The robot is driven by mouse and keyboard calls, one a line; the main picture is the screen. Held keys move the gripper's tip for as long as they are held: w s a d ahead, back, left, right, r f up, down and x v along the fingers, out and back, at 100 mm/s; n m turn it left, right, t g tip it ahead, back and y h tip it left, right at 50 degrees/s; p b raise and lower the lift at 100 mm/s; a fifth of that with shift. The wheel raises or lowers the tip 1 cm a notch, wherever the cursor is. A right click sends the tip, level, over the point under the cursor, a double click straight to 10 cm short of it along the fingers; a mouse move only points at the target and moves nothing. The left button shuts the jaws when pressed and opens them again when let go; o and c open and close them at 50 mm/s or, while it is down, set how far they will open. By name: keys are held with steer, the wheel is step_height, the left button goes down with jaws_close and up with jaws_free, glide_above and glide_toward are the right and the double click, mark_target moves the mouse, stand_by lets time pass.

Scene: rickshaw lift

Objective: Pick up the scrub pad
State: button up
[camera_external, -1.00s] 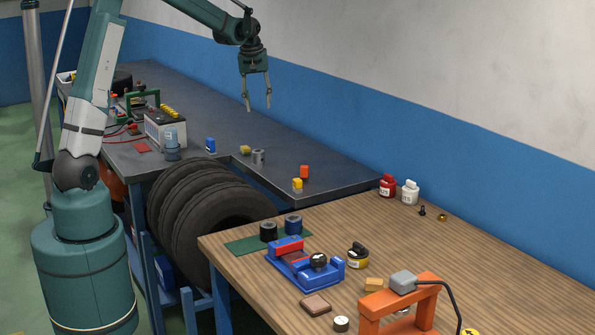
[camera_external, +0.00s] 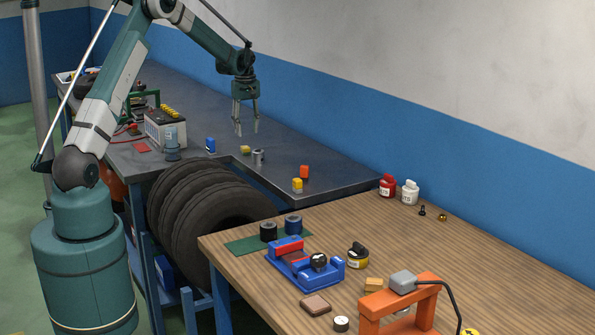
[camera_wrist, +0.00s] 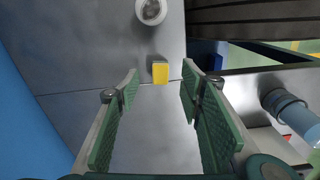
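The small yellow block with a darker olive side (camera_external: 245,149), which looks like the scrub pad, lies on the grey bench top beside a metal cylinder. It also shows in the wrist view (camera_wrist: 160,73), just beyond and between my fingertips. My gripper (camera_external: 247,132) is open and empty, pointing down above the block and apart from it. In the wrist view the green-padded fingers (camera_wrist: 160,88) are spread wide with bare bench between them.
The metal cylinder (camera_external: 258,157) stands close to the right of the block. A blue item (camera_external: 210,145) and a blue-grey bottle (camera_external: 172,143) stand to the left. A yellow-and-grey block (camera_external: 297,184) and an orange block (camera_external: 305,171) are farther right. Tires (camera_external: 190,200) sit below the bench's front edge.

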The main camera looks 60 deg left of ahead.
mark_target(246, 147)
steer(key=shift+a+f, duration=0.4)
steer(key=shift+f, duration=0.05)
steer(key=shift+f, duration=1.3)
steer(key=shift+f, duration=0.15)
steer(key=shift+a+f, duration=0.15)
steer(key=shift+f, duration=1.1)
steer(key=shift+a+f, duration=0.1)
steer(key=shift+f, duration=1.1)
steer(key=c, duration=0.9)
